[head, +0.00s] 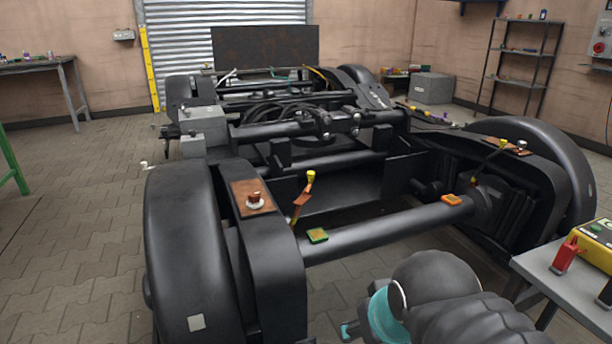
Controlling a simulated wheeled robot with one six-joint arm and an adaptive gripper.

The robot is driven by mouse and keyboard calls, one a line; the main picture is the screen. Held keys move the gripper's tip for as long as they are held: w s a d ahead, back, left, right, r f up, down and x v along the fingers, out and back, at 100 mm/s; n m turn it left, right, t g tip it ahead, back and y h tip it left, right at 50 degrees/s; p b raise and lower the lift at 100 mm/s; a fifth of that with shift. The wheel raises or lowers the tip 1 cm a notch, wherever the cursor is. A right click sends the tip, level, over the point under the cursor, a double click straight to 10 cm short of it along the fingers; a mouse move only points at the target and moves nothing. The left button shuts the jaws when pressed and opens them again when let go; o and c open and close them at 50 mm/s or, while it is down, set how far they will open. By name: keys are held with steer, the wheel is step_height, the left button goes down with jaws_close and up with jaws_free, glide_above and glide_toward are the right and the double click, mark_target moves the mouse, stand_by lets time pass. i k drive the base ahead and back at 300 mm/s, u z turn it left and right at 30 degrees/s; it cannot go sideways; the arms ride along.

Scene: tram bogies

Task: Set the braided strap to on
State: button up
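A copper-brown braided strap (302,200) with a yellow end stands up, tilted, beside the left wheel frame of the near bogie. Its yellow end is in the air, apart from the copper plate (245,190) with a bolt or stud on top of the frame. My gripper (350,330) is at the bottom edge, in front of the axle and well apart from the straps. Its fingers are mostly hidden or cut off.
A grey table (560,285) with a yellow box (597,245) and a red clamp-like item (565,255) stands at right. Floor at left is clear.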

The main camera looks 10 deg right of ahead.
mark_target(301, 200)
steer(key=k, duration=1)
steer(key=z, duration=0.95)
steer(key=i, duration=0.9)
steer(key=u, duration=0.6)
steer(key=i, duration=0.55)
steer(key=u, duration=0.35)
